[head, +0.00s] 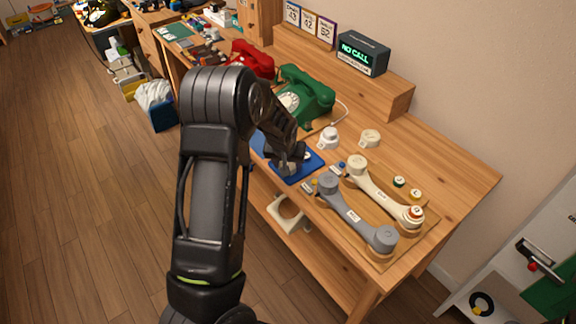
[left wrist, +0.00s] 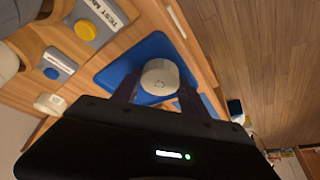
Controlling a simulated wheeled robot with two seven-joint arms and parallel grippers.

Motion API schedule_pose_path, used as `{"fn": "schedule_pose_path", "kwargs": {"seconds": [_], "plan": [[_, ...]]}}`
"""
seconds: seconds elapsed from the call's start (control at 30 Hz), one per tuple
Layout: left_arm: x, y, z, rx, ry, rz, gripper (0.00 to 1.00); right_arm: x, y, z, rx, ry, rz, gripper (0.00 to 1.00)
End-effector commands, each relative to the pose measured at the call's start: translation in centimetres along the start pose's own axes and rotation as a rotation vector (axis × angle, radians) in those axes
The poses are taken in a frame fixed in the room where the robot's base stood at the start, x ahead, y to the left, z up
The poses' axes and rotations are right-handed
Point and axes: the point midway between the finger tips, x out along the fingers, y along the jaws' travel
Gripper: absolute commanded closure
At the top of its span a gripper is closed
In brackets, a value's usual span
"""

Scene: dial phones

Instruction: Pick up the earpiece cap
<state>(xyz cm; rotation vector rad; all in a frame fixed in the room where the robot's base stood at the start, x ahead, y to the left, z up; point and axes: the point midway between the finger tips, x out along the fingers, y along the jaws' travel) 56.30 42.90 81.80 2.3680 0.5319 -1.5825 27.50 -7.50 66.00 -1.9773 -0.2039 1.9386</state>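A pale grey-white round cap with small marks on its face (left wrist: 160,77) lies over the blue mat (left wrist: 122,72) in the left wrist view. My left gripper (left wrist: 160,88) has one finger on each side of it, apart, with blue showing near the fingers. Contact with the cap is not clear. In the head view my left gripper (head: 290,160) reaches down over the blue mat (head: 308,168), and a bit of white shows beside it. My right gripper is not in view.
A grey handset (head: 352,216) and a cream handset (head: 385,192) lie to the right. A white part (head: 329,138) and a cream part (head: 370,138) stand behind. A green phone (head: 305,95), red phone (head: 252,58) and display box (head: 363,54) stand further back.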

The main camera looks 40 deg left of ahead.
Motion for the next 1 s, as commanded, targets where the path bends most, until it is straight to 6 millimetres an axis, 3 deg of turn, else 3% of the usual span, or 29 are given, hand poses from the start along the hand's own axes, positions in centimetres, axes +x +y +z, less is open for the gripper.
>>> {"fn": "schedule_pose_path", "kwargs": {"seconds": [0.4, 0.73, 1.0], "plan": [[0.0, 0.0, 0.0, 0.000, 0.000, 0.000, 0.83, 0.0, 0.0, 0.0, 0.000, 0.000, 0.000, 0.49], [-0.5, 0.0, -0.3, 0.000, 0.002, 0.000, 0.83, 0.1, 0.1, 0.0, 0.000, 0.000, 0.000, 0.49], [-4.5, 0.0, -2.0, 0.000, 0.006, 0.002, 0.83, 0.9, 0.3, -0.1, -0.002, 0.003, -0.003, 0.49]]}}
